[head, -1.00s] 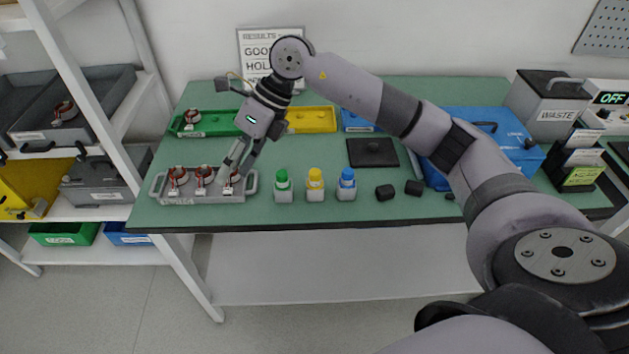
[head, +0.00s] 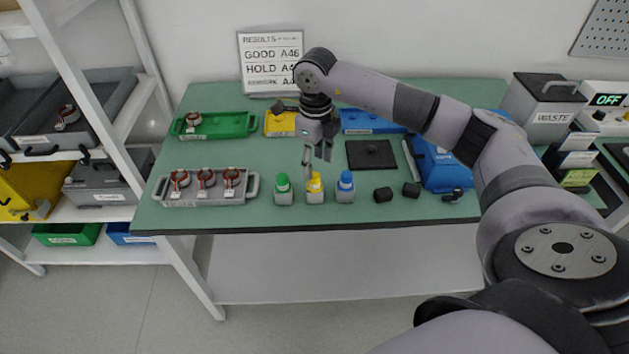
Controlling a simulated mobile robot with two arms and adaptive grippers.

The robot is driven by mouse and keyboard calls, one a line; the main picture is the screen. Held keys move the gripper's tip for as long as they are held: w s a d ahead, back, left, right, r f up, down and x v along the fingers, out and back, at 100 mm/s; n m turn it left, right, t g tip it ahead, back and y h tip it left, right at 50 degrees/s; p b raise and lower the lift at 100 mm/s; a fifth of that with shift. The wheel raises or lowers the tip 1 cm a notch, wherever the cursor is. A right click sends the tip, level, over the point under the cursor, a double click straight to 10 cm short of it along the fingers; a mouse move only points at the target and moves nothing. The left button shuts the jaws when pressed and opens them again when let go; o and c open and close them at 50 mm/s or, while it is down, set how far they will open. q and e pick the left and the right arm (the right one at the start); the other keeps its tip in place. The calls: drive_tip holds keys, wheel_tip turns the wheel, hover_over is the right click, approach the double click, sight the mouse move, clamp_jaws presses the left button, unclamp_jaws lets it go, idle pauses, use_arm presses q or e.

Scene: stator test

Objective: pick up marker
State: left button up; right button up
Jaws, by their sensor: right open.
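Three short grey-bodied bottles stand in a row near the front of the green table, probably the markers. One has a green cap (head: 283,187), one a yellow cap (head: 315,187) and one a blue cap (head: 346,186). My right gripper (head: 316,162) points down just above or behind the yellow-capped one, open with nothing between its fingers. I cannot tell whether the fingertips touch the cap. My left gripper is out of view.
A grey tray (head: 206,202) with three copper-wound stators stands left of the bottles. Green (head: 235,126), yellow (head: 277,125) and blue (head: 372,120) trays lie behind. Black blocks (head: 383,195) and a blue case (head: 440,172) are to the right.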

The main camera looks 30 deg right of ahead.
sight(314, 175)
drive_tip(key=shift+f, duration=0.6)
drive_tip(key=shift+a+f+p, duration=0.1)
drive_tip(key=shift+f+p, duration=0.25)
wheel_tip(314, 175, down, 4)
drive_tip(key=shift+w+r+p, duration=0.1)
drive_tip(key=shift+r+p, duration=0.1)
drive_tip(key=shift+p, duration=0.5)
drive_tip(key=shift+f, duration=0.45)
drive_tip(key=shift+c, duration=0.2)
clamp_jaws()
